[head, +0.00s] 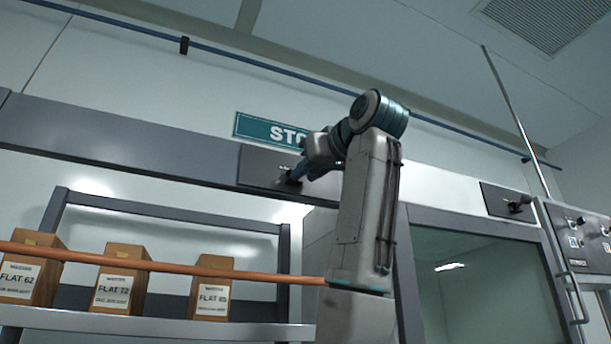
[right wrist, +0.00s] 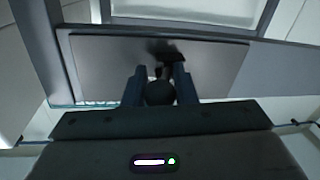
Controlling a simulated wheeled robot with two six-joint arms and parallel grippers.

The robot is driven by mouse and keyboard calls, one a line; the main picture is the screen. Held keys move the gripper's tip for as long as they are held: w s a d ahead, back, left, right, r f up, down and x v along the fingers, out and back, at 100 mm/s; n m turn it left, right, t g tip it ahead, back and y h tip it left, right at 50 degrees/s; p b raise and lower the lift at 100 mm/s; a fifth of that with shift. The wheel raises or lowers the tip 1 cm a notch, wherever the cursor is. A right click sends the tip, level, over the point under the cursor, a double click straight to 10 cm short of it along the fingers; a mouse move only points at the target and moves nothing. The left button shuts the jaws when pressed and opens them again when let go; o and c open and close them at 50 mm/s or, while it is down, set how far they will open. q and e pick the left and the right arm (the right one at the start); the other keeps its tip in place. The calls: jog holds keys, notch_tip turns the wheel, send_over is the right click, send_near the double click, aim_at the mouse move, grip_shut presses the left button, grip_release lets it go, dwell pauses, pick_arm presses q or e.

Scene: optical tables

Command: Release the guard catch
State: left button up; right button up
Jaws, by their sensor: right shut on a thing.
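A dark catch (head: 290,179) with a small lever sits on a dark grey plate (head: 255,166) on the header beam above the shelf. My right gripper (head: 300,173) reaches up to this plate and is shut on the catch. In the right wrist view, the blue fingers (right wrist: 160,88) stand on both sides of the catch's round black knob (right wrist: 160,93), in front of the plate (right wrist: 110,65). The fingers partly hide the catch in the head view. An orange guard bar (head: 150,265) runs across the shelf front. My left gripper is not in view.
Several labelled boxes (head: 120,280) stand on the shelf (head: 140,322) behind the bar. At right are a glass door (head: 490,285), a second plate with a dark handle (head: 518,206) and a control panel (head: 585,235). A green sign (head: 265,130) hangs above.

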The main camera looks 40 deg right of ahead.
jog(key=shift+w+d+n+y, duration=0.15)
jog(key=shift+n+y, duration=0.35)
jog(key=shift+y, duration=0.3)
jog(key=shift+s+d+n+y, duration=0.15)
jog(key=shift+n+y, duration=0.35)
jog(key=shift+y, duration=0.3)
jog(key=shift+w, duration=0.1)
jog(key=o, duration=0.7)
jog(key=shift+w, duration=0.15)
jog(key=s+d+b, duration=0.1)
jog(key=s+b, duration=0.4)
jog(key=s, duration=0.5)
jog(key=shift+s, duration=0.35)
